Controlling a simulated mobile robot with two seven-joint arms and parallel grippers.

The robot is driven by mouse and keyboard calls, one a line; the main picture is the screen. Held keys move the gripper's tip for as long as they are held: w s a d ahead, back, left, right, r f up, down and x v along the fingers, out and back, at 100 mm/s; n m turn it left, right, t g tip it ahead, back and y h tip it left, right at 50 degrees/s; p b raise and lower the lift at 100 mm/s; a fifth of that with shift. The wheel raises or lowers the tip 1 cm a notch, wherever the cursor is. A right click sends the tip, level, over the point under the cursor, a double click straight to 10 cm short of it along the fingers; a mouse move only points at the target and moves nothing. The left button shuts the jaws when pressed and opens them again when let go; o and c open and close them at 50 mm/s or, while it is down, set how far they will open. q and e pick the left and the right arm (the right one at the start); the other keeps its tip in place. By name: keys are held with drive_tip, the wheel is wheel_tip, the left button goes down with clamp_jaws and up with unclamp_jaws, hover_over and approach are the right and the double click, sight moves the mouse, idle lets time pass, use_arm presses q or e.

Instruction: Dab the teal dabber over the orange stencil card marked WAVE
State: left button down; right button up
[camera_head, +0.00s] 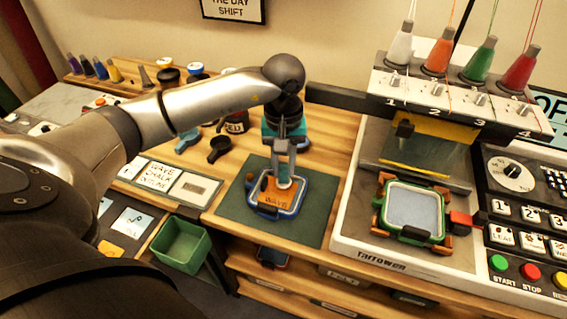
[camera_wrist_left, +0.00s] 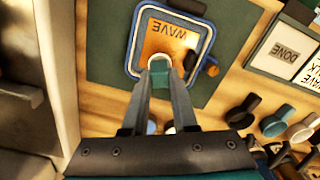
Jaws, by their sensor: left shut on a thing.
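The orange stencil card (camera_head: 277,199) marked WAVE lies inside a blue frame (camera_head: 261,209) on the dark green mat (camera_head: 316,203). In the left wrist view the card (camera_wrist_left: 160,40) shows its lettering toward the top. My left gripper (camera_head: 284,170) points down over the card and is shut on the teal dabber (camera_wrist_left: 159,66). The dabber's pale end (camera_head: 284,183) is low at the card's upper part; I cannot tell whether it touches. The gripper hides part of the card's far side. My right gripper is not in view.
To the right stands a white machine with a hooped frame (camera_head: 413,212) and several thread cones. Dark scoops (camera_head: 219,149) and pots lie behind the mat. Left are label cards (camera_head: 194,188) and a green bin (camera_head: 181,245). The mat's right side is clear.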

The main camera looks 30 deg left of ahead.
use_arm(q)
drive_tip(key=shift+f+b, duration=0.35)
drive_tip(key=shift+f, duration=0.1)
idle(0.5)
idle(0.3)
drive_tip(key=shift+f, duration=0.15)
idle(0.8)
drive_tip(key=shift+r+p, duration=0.8)
drive_tip(key=shift+r, duration=0.8)
drive_tip(key=shift+r+p, duration=0.85)
drive_tip(key=shift+r, duration=0.55)
drive_tip(key=shift+r+p, duration=0.4)
drive_tip(key=shift+r, duration=0.25)
